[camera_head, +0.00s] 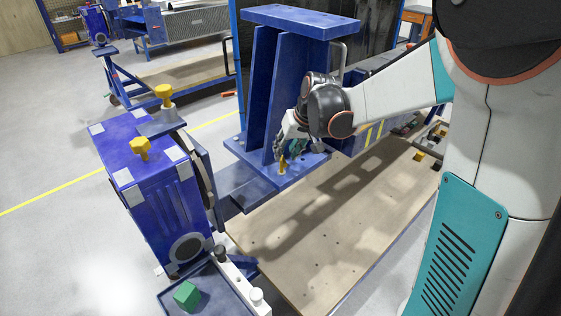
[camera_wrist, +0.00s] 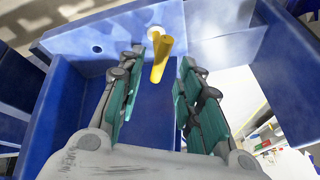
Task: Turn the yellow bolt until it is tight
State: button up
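The yellow bolt (camera_wrist: 160,57) stands up from the blue plate in the wrist view, beyond the gap between my fingertips. In the head view, the yellow bolt (camera_head: 283,166) is at the foot of the blue bracket, right below my gripper (camera_head: 290,148). My gripper (camera_wrist: 160,82) is open, with its teal finger pads wide apart, one on each side of the bolt's line, and nothing held. Neither pad visibly touches the bolt.
The tall blue bracket (camera_head: 285,60) rises close behind my gripper. Two other yellow knobs, a rear one (camera_head: 163,93) and a front one (camera_head: 140,149), top the blue gearbox unit (camera_head: 150,190) at left. A green cube (camera_head: 187,295) lies in a tray. The wooden board (camera_head: 310,255) is largely clear.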

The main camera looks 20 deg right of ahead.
aim_at(282, 158)
jog(key=b+x, duration=0.1)
jog(key=x, duration=0.4)
jog(key=shift+w+f, duration=0.1)
jog(key=shift+f, duration=0.05)
grip_shut()
